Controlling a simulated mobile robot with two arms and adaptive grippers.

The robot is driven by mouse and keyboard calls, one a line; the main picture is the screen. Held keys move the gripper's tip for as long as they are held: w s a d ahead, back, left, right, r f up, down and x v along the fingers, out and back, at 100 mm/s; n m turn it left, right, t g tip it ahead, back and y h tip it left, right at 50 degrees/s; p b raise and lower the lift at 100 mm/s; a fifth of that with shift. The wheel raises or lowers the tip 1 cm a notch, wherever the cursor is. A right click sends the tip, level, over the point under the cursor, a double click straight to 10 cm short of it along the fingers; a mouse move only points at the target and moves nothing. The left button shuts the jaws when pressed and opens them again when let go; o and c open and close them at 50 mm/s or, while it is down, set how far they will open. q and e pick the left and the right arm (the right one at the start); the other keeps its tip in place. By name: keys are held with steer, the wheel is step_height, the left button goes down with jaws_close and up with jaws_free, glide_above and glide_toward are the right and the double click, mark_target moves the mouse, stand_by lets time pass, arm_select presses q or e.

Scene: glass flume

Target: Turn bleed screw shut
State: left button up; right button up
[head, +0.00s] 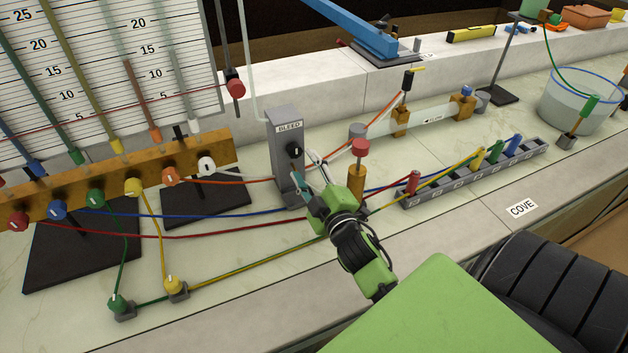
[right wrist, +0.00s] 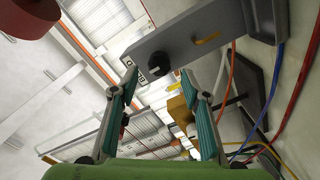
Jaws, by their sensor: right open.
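The bleed screw is a black knob (head: 294,151) on the face of a grey upright post (head: 286,122) with a BLEED label. In the right wrist view the knob (right wrist: 159,63) sits ahead of my fingers, roughly between their lines, with a small pale mark on it. My right gripper (head: 304,163) is open and empty, close in front of the knob. In the right wrist view its two teal-padded fingers (right wrist: 164,88) stand apart with nothing between them. I cannot tell in the head view whether a finger touches the post. My left gripper is not in view.
A brass post with a red knob (head: 360,149) stands just right of my right gripper. A wooden manifold (head: 120,178) with coloured knobs lies left. Coloured tubes cross the bench around the post. A grey rack (head: 470,175) of coloured fittings stands right.

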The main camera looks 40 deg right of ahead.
steer(key=v, duration=0.5)
steer(key=shift+s, duration=0.1)
stand_by(0.5)
